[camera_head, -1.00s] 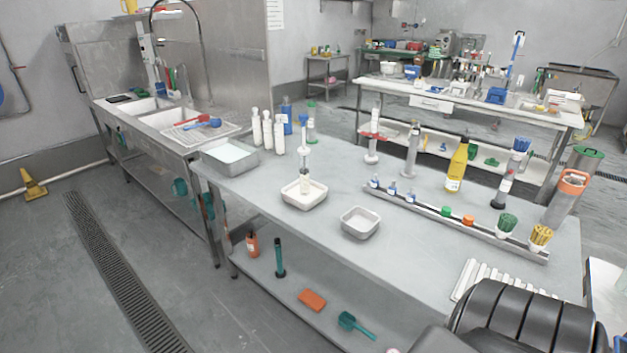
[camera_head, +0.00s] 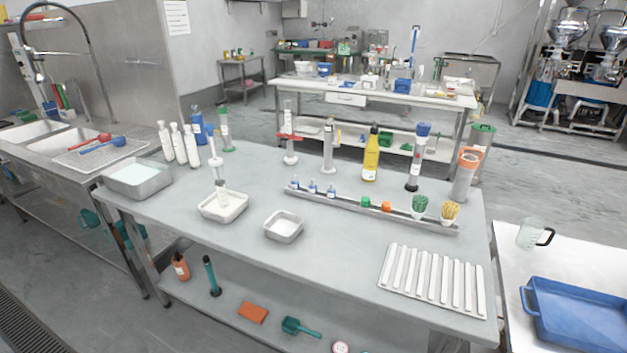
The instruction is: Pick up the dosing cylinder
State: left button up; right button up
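Several upright cylinder-like items stand on the grey steel table, and I cannot tell for sure which is the dosing cylinder. A clear one with a white base (camera_head: 328,150) stands behind the rail. One with a red collar (camera_head: 290,140) stands to its left. A slim clear one (camera_head: 221,190) stands in a white tray (camera_head: 236,212). A blue-topped one with a black base (camera_head: 415,162) and a wide orange-topped one (camera_head: 465,178) stand toward the right end. A green-based one (camera_head: 225,132) stands at the back left. Neither of my grippers is in view.
The steel table (camera_head: 330,255) has bare room at its front middle. A low rail (camera_head: 375,212) holds small bottles and brushes. A slatted white rack (camera_head: 432,280) lies front right. A yellow bottle (camera_head: 371,158) stands behind the rail. A blue tray (camera_head: 575,320) and jug (camera_head: 532,233) occupy the right table.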

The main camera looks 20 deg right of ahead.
aim_at(217, 167)
jog(key=z, duration=0.85)
jog(key=i, duration=1)
jog(key=u, duration=0.05)
